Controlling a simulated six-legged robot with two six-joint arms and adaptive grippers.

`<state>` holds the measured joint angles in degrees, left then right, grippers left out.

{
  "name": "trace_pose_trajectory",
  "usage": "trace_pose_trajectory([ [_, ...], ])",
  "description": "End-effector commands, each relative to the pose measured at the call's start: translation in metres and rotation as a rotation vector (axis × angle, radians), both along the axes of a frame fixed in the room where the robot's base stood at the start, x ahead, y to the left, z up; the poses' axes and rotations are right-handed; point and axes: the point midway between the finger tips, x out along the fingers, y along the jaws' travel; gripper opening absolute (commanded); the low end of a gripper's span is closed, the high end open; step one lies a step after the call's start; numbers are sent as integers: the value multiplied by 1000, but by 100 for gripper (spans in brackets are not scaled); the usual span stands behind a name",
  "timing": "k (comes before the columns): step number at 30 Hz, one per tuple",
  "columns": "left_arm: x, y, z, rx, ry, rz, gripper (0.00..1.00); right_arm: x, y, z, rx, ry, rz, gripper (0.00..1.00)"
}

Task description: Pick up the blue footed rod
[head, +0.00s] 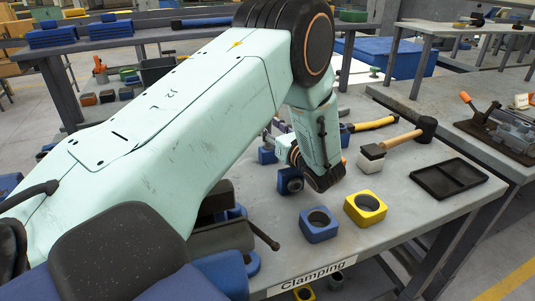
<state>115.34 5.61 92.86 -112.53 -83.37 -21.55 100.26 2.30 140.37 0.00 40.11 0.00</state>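My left arm, pale green, reaches in from the left across the bench and bends down at its far end. Its wrist ends low over the bench, and my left gripper (297,165) is mostly hidden beside it, so I cannot tell whether it is open or holds anything. Close by are a blue block-like piece with a dark round end (290,181) and another small blue piece (267,155). Either may belong to the blue footed rod, but the arm covers too much to tell. My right gripper is not in view.
A blue square ring (318,224) and a yellow square ring (365,208) stand near the bench's front edge. Dark machinery (222,238) stands front left.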

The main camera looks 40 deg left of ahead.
Motion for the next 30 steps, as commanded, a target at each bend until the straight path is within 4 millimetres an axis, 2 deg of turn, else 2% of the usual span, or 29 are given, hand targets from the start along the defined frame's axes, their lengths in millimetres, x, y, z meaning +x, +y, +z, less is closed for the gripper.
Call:
trace_pose_trajectory([
  [6,1,2,0,1,0,-2,41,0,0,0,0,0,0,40],
  [21,1,2,0,0,0,-1,0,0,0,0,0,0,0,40],
  [30,1,1,0,1,0,-1,0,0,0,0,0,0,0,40],
])
